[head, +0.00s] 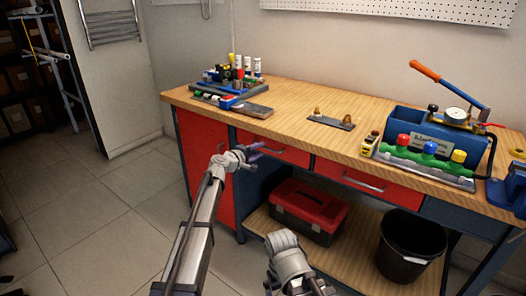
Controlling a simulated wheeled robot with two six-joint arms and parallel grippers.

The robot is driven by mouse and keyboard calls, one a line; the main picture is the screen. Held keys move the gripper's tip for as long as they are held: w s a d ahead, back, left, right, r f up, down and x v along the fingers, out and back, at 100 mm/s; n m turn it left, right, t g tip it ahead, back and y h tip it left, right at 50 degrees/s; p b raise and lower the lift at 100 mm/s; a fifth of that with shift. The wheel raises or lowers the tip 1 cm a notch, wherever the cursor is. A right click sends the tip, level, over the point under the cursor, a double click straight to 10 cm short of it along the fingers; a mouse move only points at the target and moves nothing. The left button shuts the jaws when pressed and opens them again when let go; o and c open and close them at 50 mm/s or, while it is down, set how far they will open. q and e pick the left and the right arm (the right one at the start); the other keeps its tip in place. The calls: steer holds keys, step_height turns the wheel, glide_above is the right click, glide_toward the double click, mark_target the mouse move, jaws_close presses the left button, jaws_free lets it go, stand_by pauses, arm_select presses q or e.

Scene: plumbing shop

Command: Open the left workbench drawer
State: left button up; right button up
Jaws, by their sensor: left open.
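The left workbench drawer (289,154) has a red front set under the wooden top, and it looks shut, flush with the bench front. Its bar handle is partly hidden behind my left gripper (256,151). My left gripper is open, with its fingers at the left part of this drawer front, by the handle. I cannot tell whether it touches the handle. A second red drawer (370,181) with a silver handle sits to the right and looks shut. Part of my right arm shows at the bottom middle, but its gripper is not visible.
A red cabinet door (207,165) is left of the drawer. A red toolbox (309,207) and a black bucket (410,246) stand on the lower shelf (345,255). Tools and fittings sit on the worktop (290,98). The tiled floor (90,220) at left is clear.

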arm_select(q)
steer(key=x, duration=0.3)
steer(key=shift+c, duration=0.3)
steer(key=shift+s, duration=0.1)
jaws_close()
stand_by(1.0)
